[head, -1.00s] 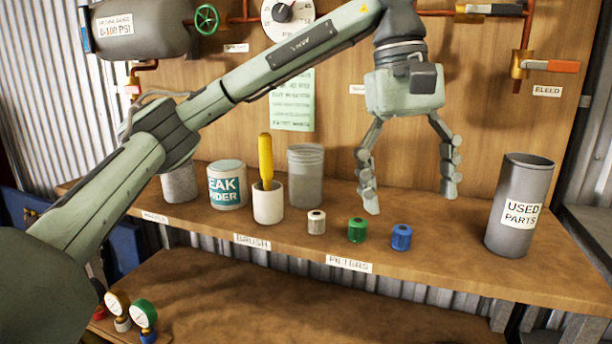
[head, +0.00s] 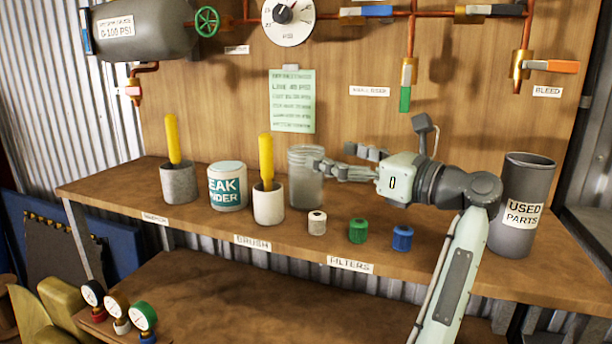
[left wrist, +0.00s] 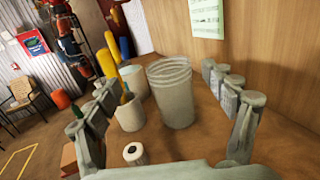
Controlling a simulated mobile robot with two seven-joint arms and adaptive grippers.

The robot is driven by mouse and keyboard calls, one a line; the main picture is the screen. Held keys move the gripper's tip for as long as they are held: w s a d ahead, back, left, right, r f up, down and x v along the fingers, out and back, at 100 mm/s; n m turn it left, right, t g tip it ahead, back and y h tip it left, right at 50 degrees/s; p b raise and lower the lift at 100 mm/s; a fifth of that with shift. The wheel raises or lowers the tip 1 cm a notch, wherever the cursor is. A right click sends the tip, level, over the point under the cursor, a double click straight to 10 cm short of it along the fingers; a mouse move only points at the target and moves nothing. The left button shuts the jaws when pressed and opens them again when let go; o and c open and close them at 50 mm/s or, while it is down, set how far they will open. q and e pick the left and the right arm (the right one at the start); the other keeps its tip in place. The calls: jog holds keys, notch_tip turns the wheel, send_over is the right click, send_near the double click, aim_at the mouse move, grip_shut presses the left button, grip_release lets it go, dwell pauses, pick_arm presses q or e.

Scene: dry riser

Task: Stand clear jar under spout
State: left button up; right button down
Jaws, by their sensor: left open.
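The clear jar (head: 306,178) stands upright on the workbench, right of the white brush cup. My left gripper (head: 334,158) reaches in from the right, open, its fingers pointing left at the jar. In the left wrist view the jar (left wrist: 170,92) stands ahead between the spread fingers (left wrist: 165,112); I cannot tell whether any finger touches it. A brass bleed valve (head: 520,68) with an orange handle hangs on the board at the right, above the used-parts bin. Another valve (head: 408,72) with a green handle hangs nearer the middle. My right gripper is not in view.
Left of the jar stand a brush cup (head: 268,205), a leak-finder tub (head: 227,188) and a grey cup (head: 177,185). White (head: 316,223), green (head: 358,231) and blue (head: 402,238) filters line the front. The used-parts bin (head: 514,240) stands at the right.

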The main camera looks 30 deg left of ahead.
aim_at(306, 177)
pick_arm(q)
jog(key=shift+t, duration=0.3)
jog(key=a, duration=0.2)
jog(key=w+a+f+p, duration=0.1)
jog(key=a, duration=0.2)
jog(key=w+a+f, duration=0.1)
jog(key=a, duration=0.1)
jog(key=shift+a, duration=0.3)
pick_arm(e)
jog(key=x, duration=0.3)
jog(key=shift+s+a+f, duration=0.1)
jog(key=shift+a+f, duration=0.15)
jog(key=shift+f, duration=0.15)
pick_arm(q)
jog(key=shift+c, duration=0.6)
jog(key=shift+r, duration=0.15)
jog(key=c, duration=1.8)
